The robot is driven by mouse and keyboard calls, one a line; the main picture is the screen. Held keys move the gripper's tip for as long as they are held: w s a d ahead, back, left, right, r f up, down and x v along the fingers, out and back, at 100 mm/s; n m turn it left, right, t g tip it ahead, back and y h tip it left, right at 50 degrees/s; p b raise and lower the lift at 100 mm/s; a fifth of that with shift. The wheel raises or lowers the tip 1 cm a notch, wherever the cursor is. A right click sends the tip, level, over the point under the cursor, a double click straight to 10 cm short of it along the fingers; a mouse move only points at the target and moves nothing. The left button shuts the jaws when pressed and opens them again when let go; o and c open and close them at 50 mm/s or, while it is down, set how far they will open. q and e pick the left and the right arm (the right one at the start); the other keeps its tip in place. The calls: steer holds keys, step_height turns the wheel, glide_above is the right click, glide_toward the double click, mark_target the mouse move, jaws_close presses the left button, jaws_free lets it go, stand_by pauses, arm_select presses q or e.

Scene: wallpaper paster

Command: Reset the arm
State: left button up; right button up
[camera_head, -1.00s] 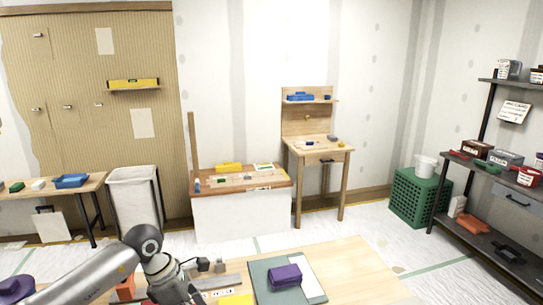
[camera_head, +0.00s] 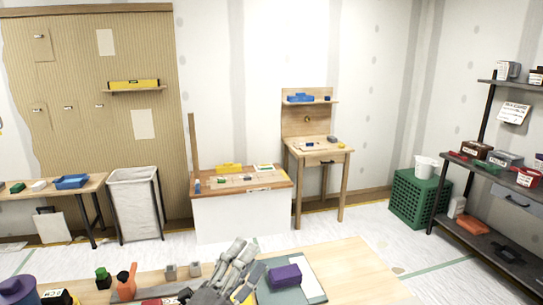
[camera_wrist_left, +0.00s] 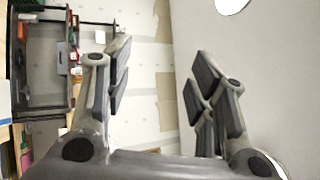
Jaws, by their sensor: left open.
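My left gripper (camera_head: 249,262) is at the bottom middle of the head view, over the near wooden table. Its fingers point up and away, apart, with nothing between them. In the left wrist view my left gripper (camera_wrist_left: 162,85) shows its two fingers spread wide, with only floor and wall surfaces behind the gap. The arm behind the gripper is mostly cut off by the lower edge of the head view. My right gripper is in neither view.
Shelves (camera_head: 468,165) stand at the right. Wood is bare right of the mat.

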arm_select(q)
steer(key=s+a+f+n+g+y, duration=0.2)
steer(key=s+a+f+n+y, duration=0.1)
steer(key=a+f+n+y, duration=0.5)
steer(key=s+a+f+n+g+y, duration=0.3)
steer(key=a+f+n+y, duration=0.25)
steer(key=f+n, duration=0.35)
steer(key=s+a+f+n+g+h, duration=0.1)
steer(key=s+f+n+g, duration=0.2)
steer(key=s+f+g, duration=0.5)
steer(key=s+a+f+n+g, duration=0.1)
steer(key=s+f+n, duration=0.25)
steer(key=s, duration=0.95)
step_height(320, 180, down, 33)
steer(key=s+g+b, duration=0.2)
steer(key=b, duration=0.3)
steer(key=s+a+f+m+g+b, duration=0.1)
steer(key=s+a+f+b, duration=0.2)
steer(key=s+f, duration=1.4)
step_height(320, 180, down, 2)
steer(key=shift+f+b, duration=0.25)
steer(key=shift+b, duration=0.25)
